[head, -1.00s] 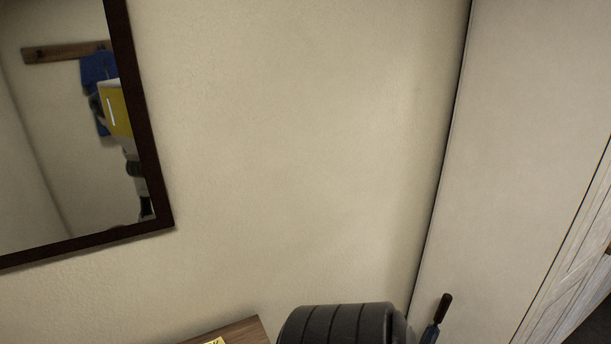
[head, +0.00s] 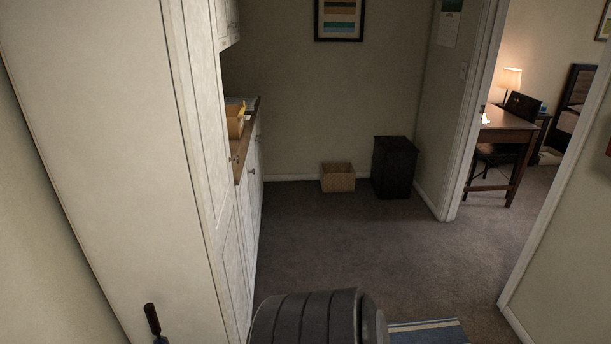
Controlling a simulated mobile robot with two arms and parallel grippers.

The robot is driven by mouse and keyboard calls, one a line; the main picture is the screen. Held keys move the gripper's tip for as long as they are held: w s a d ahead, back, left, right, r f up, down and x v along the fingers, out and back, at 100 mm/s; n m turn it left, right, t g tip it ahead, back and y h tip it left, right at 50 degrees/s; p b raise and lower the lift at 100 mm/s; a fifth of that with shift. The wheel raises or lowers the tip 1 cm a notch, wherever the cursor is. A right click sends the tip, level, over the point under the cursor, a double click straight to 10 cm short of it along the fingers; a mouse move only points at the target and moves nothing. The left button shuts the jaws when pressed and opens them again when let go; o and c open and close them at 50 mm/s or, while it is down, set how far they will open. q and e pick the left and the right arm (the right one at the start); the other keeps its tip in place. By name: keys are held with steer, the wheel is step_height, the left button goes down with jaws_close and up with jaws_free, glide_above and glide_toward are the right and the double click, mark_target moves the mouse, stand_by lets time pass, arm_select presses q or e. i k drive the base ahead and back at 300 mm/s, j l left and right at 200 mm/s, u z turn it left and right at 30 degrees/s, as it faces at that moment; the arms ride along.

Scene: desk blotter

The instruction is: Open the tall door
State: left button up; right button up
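A tall white cabinet stands at the left in the head view, its broad plain side panel (head: 95,120) toward me. Its front, with the tall panelled door (head: 205,130), faces right and is seen at a steep slant. The door looks flush with the cabinet, with no clear gap. I cannot make out a handle on it for sure. Its lower end runs down toward the bottom edge of the picture. Neither of my grippers is in view.
A striped rug (head: 428,331) and dark-handled object (head: 152,319) are near.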

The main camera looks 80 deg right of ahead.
mark_target(191, 32)
steer(key=z, duration=2.05)
steer(key=i+l, duration=0.1)
steer(key=i, duration=0.15)
